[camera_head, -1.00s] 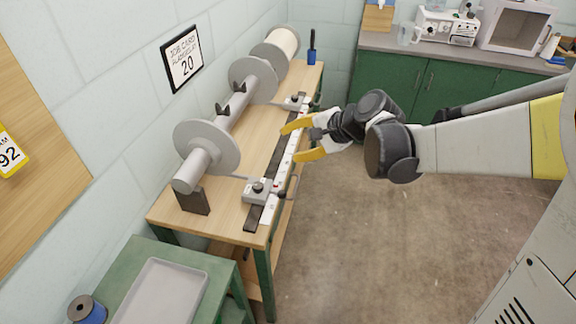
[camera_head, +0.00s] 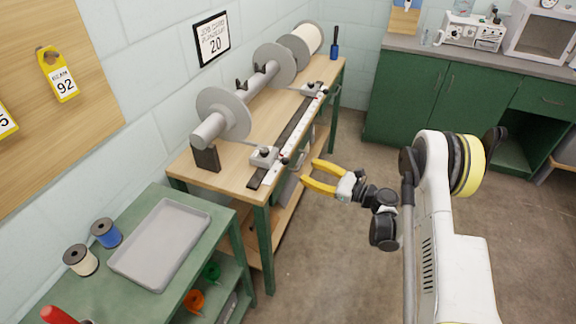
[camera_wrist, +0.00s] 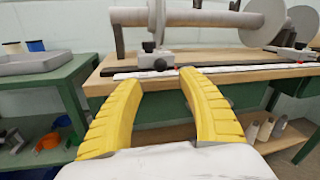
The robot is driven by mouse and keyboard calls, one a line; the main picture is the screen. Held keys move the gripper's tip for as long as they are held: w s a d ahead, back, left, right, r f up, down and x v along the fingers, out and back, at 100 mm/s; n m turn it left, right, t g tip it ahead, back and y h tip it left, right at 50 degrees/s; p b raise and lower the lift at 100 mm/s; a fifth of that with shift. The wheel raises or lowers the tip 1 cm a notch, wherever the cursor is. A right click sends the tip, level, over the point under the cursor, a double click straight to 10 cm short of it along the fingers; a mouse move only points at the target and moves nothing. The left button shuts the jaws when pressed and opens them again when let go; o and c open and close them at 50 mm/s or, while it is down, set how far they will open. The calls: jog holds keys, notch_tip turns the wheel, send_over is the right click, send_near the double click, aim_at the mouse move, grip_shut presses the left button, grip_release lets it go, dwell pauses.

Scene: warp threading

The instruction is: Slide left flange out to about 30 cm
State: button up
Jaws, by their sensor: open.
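The left flange is a grey disc (camera_head: 224,115) on a thick grey beam (camera_head: 209,129) over the wooden bench. Its sliding block (camera_head: 264,157), grey with a dark knob, sits at the near end of the white scale rail (camera_head: 293,137). The block also shows in the wrist view (camera_wrist: 153,58), just beyond my fingers. My gripper (camera_head: 308,174) has yellow fingers, spread open and empty. It is in front of the bench edge, to the right of the block and apart from it. In the wrist view my gripper (camera_wrist: 155,82) points toward the rail.
A second block (camera_head: 312,89) stands at the rail's far end, by another grey disc (camera_head: 274,65). A green cart (camera_head: 98,275) with a grey tray (camera_head: 160,244) and spools stands at the left. A job card reading 20 (camera_head: 212,40) hangs on the wall. Floor at right is clear.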

aim_at(285, 161)
jog(key=b+x, duration=0.2)
jog(key=x, duration=0.8)
jog(key=shift+b, duration=0.4)
jog(key=shift+c, duration=0.5)
grip_shut()
